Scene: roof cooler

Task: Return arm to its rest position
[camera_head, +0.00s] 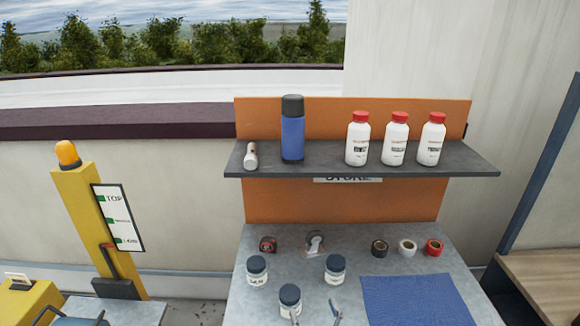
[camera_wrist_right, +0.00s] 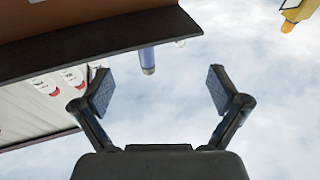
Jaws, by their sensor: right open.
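My right gripper (camera_head: 315,314) shows only by its fingertips at the bottom edge of the head view, over the front of the grey table. In the right wrist view my right gripper (camera_wrist_right: 160,91) is open, its two fingers wide apart with nothing between the pads. Behind the fingers there, a blue bottle (camera_wrist_right: 147,60) shows in the distance, apart from them. The rest of my right arm is hidden below the head view. My left gripper is not in view.
Below, the grey table (camera_head: 300,262) bears jars (camera_head: 335,267), tape rolls (camera_head: 407,247) and a blue mat (camera_head: 415,300). A yellow post (camera_head: 95,230) stands left.

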